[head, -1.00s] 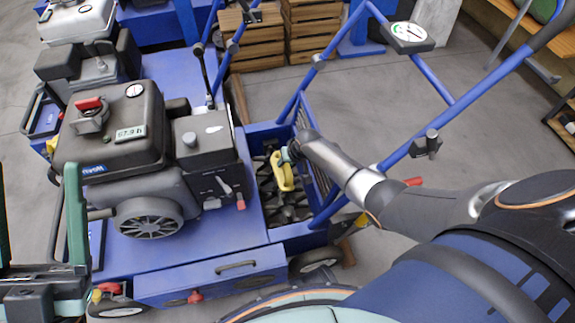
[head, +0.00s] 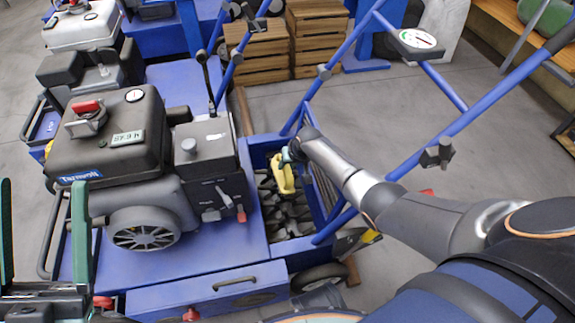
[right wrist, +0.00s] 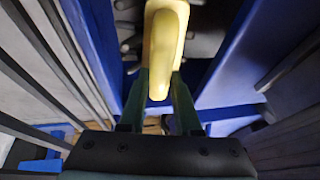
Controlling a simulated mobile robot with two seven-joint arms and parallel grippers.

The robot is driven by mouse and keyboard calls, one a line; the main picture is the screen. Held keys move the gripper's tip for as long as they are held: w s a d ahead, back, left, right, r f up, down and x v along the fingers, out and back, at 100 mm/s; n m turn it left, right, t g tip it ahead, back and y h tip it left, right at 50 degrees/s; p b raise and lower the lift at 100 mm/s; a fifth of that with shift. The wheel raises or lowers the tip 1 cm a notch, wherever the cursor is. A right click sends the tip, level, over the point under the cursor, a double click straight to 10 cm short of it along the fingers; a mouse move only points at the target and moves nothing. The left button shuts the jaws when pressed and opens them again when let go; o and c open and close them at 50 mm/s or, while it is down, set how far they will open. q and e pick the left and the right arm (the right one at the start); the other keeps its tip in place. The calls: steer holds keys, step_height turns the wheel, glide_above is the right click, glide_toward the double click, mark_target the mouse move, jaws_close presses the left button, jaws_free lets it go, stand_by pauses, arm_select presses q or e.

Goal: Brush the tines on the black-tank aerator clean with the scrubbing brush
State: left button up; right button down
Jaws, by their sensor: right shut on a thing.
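The black-tank aerator (head: 110,135) fills the left and middle of the head view, with a blue deck. Its dark tines (head: 292,218) show in the open bay at the deck's right end. My right gripper (head: 291,154) is shut on the yellow scrubbing brush (head: 284,178), held upright over the bay. In the right wrist view the yellow handle (right wrist: 163,50) sits between the green fingers, with dark tines beyond. Bristles are hidden, so I cannot tell whether they touch the tines. My left gripper (head: 43,240) is open and empty at the lower left.
A white-tank aerator (head: 82,28) stands behind. Wooden crates (head: 257,50) stand at the back. Grey floor is clear beyond the handlebars.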

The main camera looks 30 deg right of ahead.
steer(key=shift+r+p, duration=1.55)
steer(key=shift+r, duration=0.1)
arm_select(q)
step_height(320, 180, up, 9)
steer(key=a+p, duration=0.1)
steer(key=p, duration=0.4)
arm_select(e)
step_height(320, 180, up, 5)
steer(key=shift+r, duration=0.1)
arm_select(q)
steer(key=shift+w+a+f+n+y+p, duration=0.2)
steer(key=shift+w+f+n+y+p, duration=0.6)
steer(key=shift+y, duration=0.35)
steer(key=shift+w+a+f+n+y+p, duration=0.15)
steer(key=shift+w+f+n+y+p, duration=0.5)
steer(key=shift+w+y, duration=0.4)
arm_select(e)
steer(key=shift+r, duration=1.25)
arm_select(q)
steer(key=shift+s, duration=0.15)
